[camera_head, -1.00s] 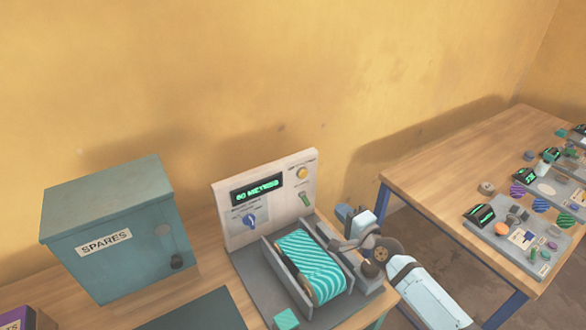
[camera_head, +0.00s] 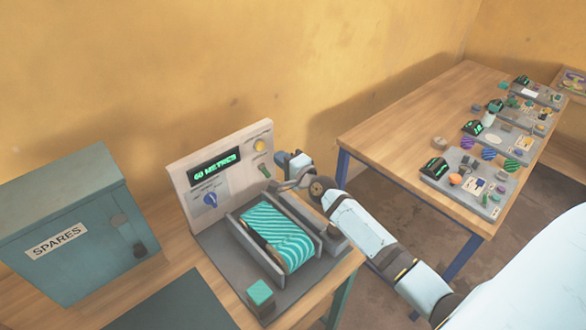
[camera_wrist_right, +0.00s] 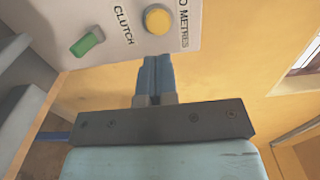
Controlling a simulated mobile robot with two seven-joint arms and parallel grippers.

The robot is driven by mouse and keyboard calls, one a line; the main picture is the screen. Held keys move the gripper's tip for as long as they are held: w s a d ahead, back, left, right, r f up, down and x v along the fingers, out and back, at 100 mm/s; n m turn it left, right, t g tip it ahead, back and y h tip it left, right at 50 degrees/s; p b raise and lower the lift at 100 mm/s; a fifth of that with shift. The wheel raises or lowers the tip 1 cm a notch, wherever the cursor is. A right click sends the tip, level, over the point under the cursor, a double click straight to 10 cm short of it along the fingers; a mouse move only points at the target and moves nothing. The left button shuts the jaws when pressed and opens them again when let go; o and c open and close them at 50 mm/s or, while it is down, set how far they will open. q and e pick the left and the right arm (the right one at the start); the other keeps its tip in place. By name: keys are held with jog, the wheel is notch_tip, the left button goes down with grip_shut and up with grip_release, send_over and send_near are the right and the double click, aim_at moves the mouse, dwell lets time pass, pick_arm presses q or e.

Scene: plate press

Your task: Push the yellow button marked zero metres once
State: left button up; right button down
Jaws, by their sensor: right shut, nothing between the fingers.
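The yellow button (camera_head: 259,145) sits at the upper right of the machine's pale upright panel (camera_head: 180,172). In the right wrist view the yellow button (camera_wrist_right: 157,19) is round, beside lettering that reads "0 METRES", partly cut off. My right gripper (camera_wrist_right: 157,60) is shut and empty, its fingertips at the panel's edge just below the button in that view. I cannot tell whether they touch the panel. In the head view the right gripper (camera_head: 280,182) is beside the panel's right side, lower than the button. My left gripper is not in view.
A green clutch lever (camera_wrist_right: 87,42) is beside the button. The panel has a display (camera_head: 214,166) reading "60 METRES" and a blue knob (camera_head: 210,199). A teal striped roll (camera_head: 280,238) lies in front. A SPARES box (camera_head: 75,235) stands left. Another table (camera_head: 400,140) with several devices stands right.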

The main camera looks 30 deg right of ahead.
aim_at(264, 145)
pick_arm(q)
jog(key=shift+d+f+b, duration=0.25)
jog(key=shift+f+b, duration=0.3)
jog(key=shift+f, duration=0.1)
pick_arm(e)
jog(key=w, duration=0.5)
jog(key=shift+w+a+f, duration=0.1)
jog(key=shift+a, duration=0.25)
jog(key=shift+w, duration=0.3)
jog(key=shift+w, duration=0.1)
